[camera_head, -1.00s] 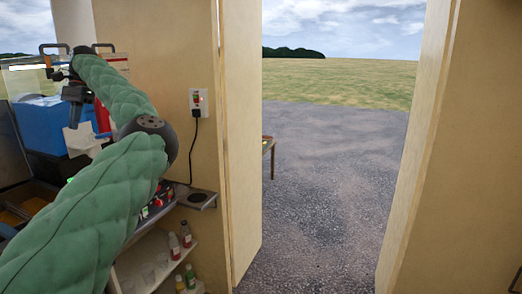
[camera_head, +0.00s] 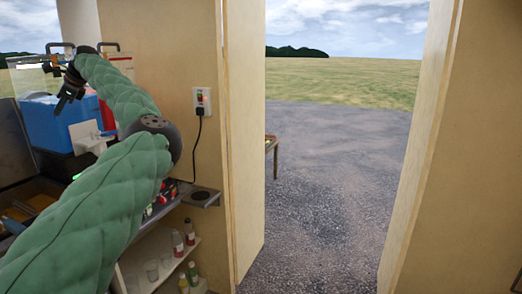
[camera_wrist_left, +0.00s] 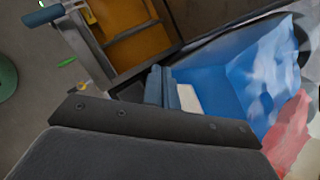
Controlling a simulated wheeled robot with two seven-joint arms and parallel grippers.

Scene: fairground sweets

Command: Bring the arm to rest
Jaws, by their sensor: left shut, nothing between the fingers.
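My left arm, in a green padded sleeve, comes in from the lower left and reaches up and away in the head view. My left gripper (camera_head: 66,98) is dark and small at the arm's far end, in front of a blue box (camera_head: 48,127). It is shut and holds nothing. In the left wrist view the gripper's dark body fills the bottom, with its fingers (camera_wrist_left: 163,88) together above the blue box (camera_wrist_left: 215,75). I cannot tell how far the fingers are from the box. My right gripper is not in view.
A white shelf unit (camera_head: 130,262) with several small bottles (camera_head: 178,243) stands below the arm. A socket (camera_head: 202,101) with a black cable is on the wall. A doorway opens onto clear gravel (camera_head: 330,190). The wrist view shows an orange-brown tray (camera_wrist_left: 135,40).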

